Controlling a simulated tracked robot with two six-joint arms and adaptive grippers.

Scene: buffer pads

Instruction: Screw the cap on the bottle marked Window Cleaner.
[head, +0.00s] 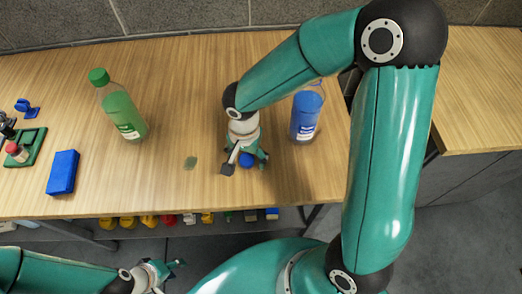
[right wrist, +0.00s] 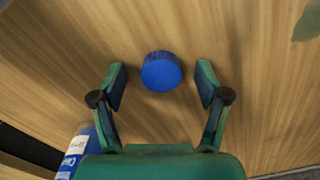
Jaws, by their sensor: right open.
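A blue cap (head: 247,161) lies on the table, below and between the fingers of my right gripper (head: 246,165). In the right wrist view the cap (right wrist: 161,71) sits between the two spread fingertips of that gripper (right wrist: 161,82), with clear gaps on both sides. My right gripper is open and empty. A bottle of blue liquid (head: 304,115) stands upright to the right of the cap, its top partly hidden by my right arm. Its label is too small to read fully. My left gripper (head: 165,272) is low at the front left, away from the table top; its finger opening is unclear.
A green bottle with a green cap (head: 118,105) stands at left. A blue block (head: 63,173), a green tray (head: 25,148) and a small blue part (head: 27,108) lie further left. Several coloured items sit below the table edge.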

